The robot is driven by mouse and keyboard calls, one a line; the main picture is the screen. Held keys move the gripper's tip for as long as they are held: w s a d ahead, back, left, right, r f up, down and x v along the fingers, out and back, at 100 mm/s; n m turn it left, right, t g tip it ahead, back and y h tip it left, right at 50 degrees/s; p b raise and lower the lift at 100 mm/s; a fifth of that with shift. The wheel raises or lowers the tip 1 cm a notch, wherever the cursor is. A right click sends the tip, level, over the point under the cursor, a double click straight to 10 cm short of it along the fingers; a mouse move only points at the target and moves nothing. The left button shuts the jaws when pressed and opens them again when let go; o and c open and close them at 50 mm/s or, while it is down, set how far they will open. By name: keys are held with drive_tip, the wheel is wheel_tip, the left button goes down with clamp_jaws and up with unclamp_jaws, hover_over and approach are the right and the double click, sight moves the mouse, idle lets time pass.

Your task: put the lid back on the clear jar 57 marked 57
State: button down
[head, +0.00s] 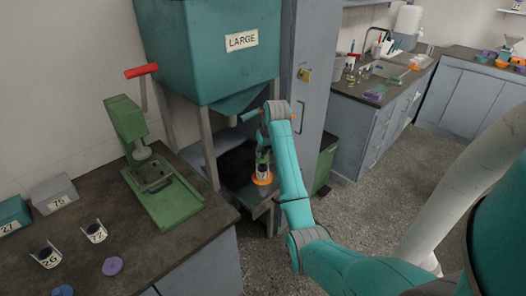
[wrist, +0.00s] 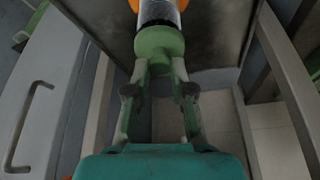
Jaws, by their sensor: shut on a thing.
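A small clear jar (head: 262,170) with a pale label and dark contents stands upright below the teal hopper, over an orange round piece (head: 262,180). Its label is too small to read surely. In the wrist view the jar (wrist: 160,11) shows at the top, cut by the edge, with orange beyond it. My gripper (head: 264,145) is close to the jar in the head view. In the wrist view my gripper (wrist: 160,68) has its fingers closed together on a rounded green piece (wrist: 160,42), right before the jar. I cannot tell whether this piece is the lid, or whether it touches the jar.
The teal hopper (head: 215,50) marked LARGE stands on legs around the jar's place, leaving a narrow space. A green press (head: 150,175) is on the left bench (head: 190,235). Jars 26 (head: 47,256) and 72 (head: 95,232) and a purple lid (head: 112,266) are there too.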

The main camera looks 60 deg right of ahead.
idle(0.3)
drive_tip(key=shift+c, duration=2.2)
unclamp_jaws()
drive_tip(key=shift+r, duration=3.5)
clamp_jaws()
